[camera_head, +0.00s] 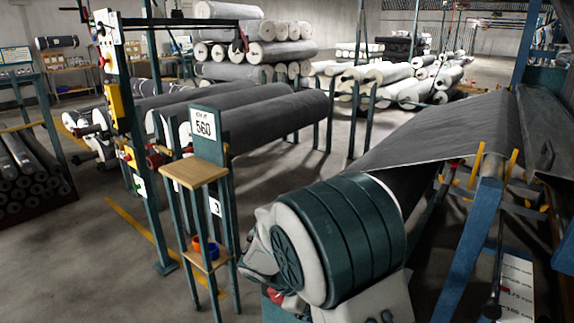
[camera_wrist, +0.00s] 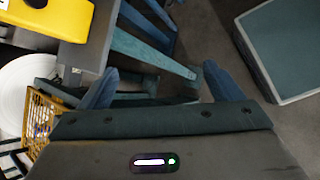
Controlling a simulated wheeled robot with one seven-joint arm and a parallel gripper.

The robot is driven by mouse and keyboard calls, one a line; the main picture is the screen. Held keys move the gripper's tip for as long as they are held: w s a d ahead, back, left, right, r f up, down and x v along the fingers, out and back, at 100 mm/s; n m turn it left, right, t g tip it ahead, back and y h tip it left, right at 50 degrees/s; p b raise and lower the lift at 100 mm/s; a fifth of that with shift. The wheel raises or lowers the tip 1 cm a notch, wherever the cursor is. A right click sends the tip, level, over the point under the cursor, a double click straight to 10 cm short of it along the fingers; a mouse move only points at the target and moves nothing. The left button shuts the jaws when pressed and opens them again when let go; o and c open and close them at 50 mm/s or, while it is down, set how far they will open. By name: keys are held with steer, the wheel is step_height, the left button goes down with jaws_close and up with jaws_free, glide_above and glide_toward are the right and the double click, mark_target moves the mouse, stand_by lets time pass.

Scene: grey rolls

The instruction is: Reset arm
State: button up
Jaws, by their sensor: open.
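My gripper (camera_wrist: 157,86) shows in the wrist view, with its two blue-grey fingers spread wide apart. Nothing is between the fingertips, and the gripper is empty. Behind the gap, dark floor and blue metal legs (camera_wrist: 150,50) show. The gripper is not visible in the head view.
In the head view, a post with a 560 sign (camera_head: 203,125) and a small wooden shelf (camera_head: 194,172) stand left of centre. Grey rolls (camera_head: 265,115) lie behind it. Dark fabric (camera_head: 440,130) stretches at right. In the wrist view, a teal-topped block (camera_wrist: 285,45) is right.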

steer(key=s+d+r+m+t+y+p, duration=0.1)
steer(key=s+d+r+m+y+p, duration=0.2)
steer(key=s+r+m, duration=0.3)
steer(key=s+d+r+m+y+p, duration=0.3)
steer(key=s+r+m+y+p, duration=0.2)
steer(key=s+r, duration=0.5)
step_height(320, 180, up, 4)
steer(key=shift+f+m+t+y+p, duration=0.1)
steer(key=shift+m+t+y+p, duration=0.35)
steer(key=shift+m, duration=0.45)
jaws_close()
